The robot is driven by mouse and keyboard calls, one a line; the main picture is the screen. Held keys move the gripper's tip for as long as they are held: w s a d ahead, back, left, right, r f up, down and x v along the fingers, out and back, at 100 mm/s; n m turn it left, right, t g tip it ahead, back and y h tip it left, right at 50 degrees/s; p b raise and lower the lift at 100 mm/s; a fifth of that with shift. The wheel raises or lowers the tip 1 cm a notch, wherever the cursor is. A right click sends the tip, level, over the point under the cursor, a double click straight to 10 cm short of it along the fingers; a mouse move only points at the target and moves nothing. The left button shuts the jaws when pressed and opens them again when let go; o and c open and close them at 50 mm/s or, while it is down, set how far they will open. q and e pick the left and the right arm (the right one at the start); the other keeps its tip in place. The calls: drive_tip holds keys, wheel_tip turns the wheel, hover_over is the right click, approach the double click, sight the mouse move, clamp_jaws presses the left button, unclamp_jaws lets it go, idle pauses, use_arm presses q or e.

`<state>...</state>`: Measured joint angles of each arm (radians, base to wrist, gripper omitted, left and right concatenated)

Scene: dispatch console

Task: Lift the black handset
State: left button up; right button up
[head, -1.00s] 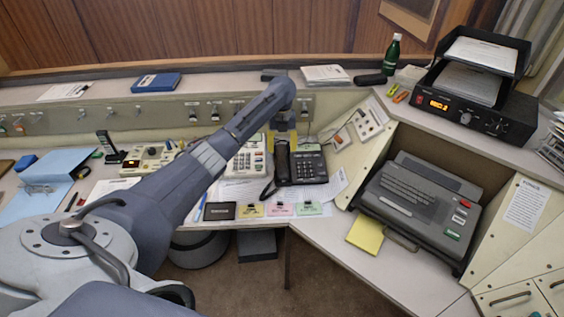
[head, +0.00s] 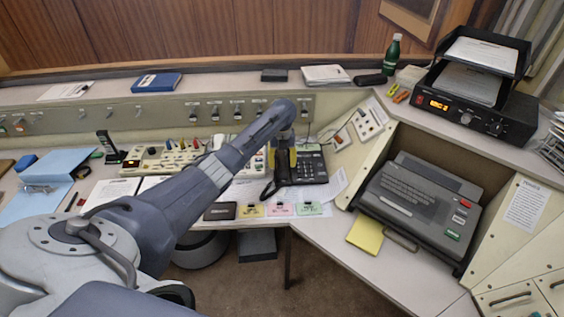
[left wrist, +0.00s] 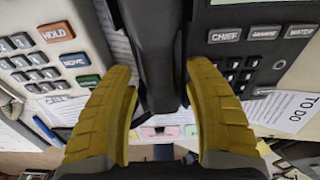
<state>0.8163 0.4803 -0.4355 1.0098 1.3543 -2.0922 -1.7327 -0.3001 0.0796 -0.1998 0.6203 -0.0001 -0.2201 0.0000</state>
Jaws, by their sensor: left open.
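The black handset (head: 282,180) lies along the left side of the dark desk phone (head: 313,164), its upper part partly hidden by my gripper. In the left wrist view the handset (left wrist: 156,60) runs down the middle between two yellow fingers. My left gripper (head: 283,157) is over the handset with its fingers open. In the left wrist view the gripper (left wrist: 159,72) has one fingertip on each side of the handset, with a gap visible on both sides. Whether the handset is off its cradle cannot be told. My right gripper is not in view.
A cream key panel (left wrist: 45,55) lies left of the phone. Colored note cards (head: 279,209) and a dark notebook (head: 220,211) line the desk's front edge. A grey typewriter-like machine (head: 420,205) stands to the right. A green bottle (head: 392,54) stands on the back shelf.

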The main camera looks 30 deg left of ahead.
sight(282, 161)
use_arm(q)
drive_tip(key=shift+c, duration=0.5)
clamp_jaws()
drive_tip(key=shift+r, duration=0.15)
wheel_tip(282, 161, up, 25)
idle(1.1)
